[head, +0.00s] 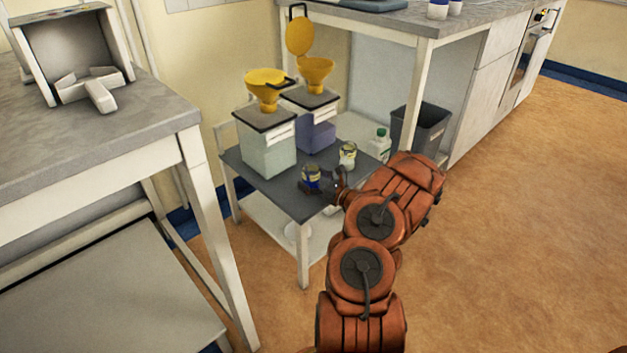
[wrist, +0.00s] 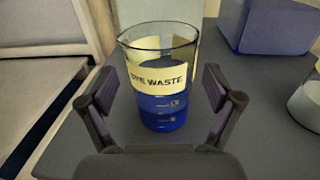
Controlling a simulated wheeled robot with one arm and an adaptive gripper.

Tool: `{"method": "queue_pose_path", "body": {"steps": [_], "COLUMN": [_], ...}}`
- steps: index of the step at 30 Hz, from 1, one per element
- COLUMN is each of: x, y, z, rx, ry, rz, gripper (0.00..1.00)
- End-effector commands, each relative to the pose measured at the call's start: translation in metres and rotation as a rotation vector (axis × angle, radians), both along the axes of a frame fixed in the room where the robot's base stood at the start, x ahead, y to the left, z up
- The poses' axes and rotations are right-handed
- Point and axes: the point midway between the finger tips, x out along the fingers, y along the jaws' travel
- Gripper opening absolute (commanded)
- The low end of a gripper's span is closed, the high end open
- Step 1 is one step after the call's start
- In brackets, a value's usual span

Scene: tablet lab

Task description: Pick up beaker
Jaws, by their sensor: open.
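A glass beaker (wrist: 162,112) with blue liquid and a label reading "DYE WASTE" stands upright on the dark top of a small table (wrist: 75,152). In the head view the beaker (head: 311,174) is near the table's front edge. My gripper (wrist: 161,88) is open, with one finger on each side of the beaker. Small gaps show between the fingers and the glass, so it is not gripped. In the head view my gripper (head: 322,188) is partly hidden by my wrist, and its fingertips are hard to make out.
A second beaker (head: 347,155) with pale contents stands to the right on the table. Two containers with yellow funnels (head: 265,150) (head: 317,125) stand behind. A white bottle (head: 380,146) and a grey bin (head: 424,132) are beyond. A bench (head: 120,135) is at left; floor at right is clear.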

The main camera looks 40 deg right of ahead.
Motion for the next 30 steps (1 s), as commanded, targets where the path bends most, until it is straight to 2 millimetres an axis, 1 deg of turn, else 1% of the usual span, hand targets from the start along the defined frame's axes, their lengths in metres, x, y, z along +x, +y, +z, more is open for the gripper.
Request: {"method": "queue_pose_path", "body": {"steps": [2, 3, 22, 23, 30], "x": [-0.0005, -0.0006, -0.0011, -0.0011, -0.001], "y": [-0.0004, -0.0005, -0.0011, -0.0011, -0.0011], "z": [0.0001, 0.0001, -0.0001, 0.0, 0.0004], "rx": [0.0, 0.0, -0.001, -0.001, -0.001], "ry": [0.0, 0.0, 0.001, 0.0, 0.0], "rz": [-0.001, -0.001, -0.002, -0.002, -0.002], "gripper": [0.9, 0.87, 0.21, 0.2, 0.2]}}
